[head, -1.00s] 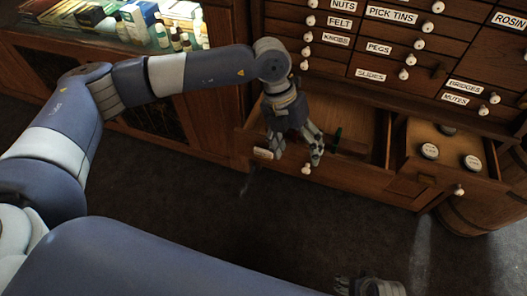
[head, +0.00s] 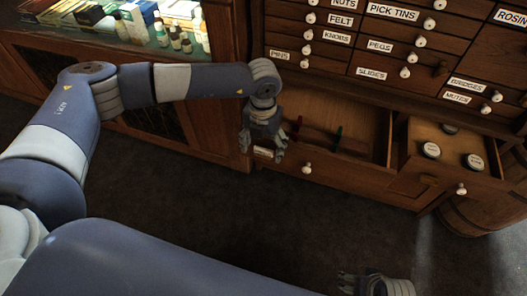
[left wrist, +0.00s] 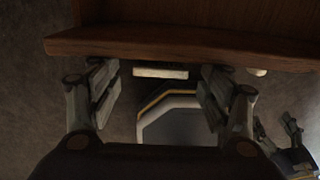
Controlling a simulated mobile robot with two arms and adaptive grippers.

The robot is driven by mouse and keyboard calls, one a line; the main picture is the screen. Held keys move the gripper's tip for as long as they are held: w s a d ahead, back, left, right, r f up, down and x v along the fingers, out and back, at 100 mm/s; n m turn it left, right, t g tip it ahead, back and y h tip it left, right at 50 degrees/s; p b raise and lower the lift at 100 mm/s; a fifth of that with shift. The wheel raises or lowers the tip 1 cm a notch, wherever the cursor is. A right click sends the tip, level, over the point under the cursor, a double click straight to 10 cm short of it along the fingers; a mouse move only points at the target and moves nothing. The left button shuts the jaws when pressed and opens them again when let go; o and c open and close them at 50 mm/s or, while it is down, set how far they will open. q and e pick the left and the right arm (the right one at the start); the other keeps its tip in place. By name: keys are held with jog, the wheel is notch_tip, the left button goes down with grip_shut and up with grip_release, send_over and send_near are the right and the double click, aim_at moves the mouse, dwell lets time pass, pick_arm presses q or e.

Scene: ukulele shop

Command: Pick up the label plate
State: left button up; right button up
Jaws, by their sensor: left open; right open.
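The label plate (head: 263,152) is a small pale strip on the front of the open lower drawer. It also shows in the left wrist view (left wrist: 160,72), just under the drawer's front edge and between my left fingers. My left gripper (head: 268,152) is open at the left end of that drawer front, close to the plate and partly covering it in the head view. Whether a finger touches the plate I cannot tell. My right gripper (head: 350,281) is open and empty, low in the head view, away from the drawers.
The open drawer (head: 360,133) holds a dark green item (head: 337,138) and a reddish one. A second open drawer (head: 462,139) to the right holds round tins. A white knob (head: 306,169) juts from the drawer front. A glass display case stands at the left. Floor in front is clear.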

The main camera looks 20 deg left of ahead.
pick_arm(q)
jog(key=shift+f, duration=0.55)
jog(key=c, duration=1)
jog(key=shift+r, duration=0.1)
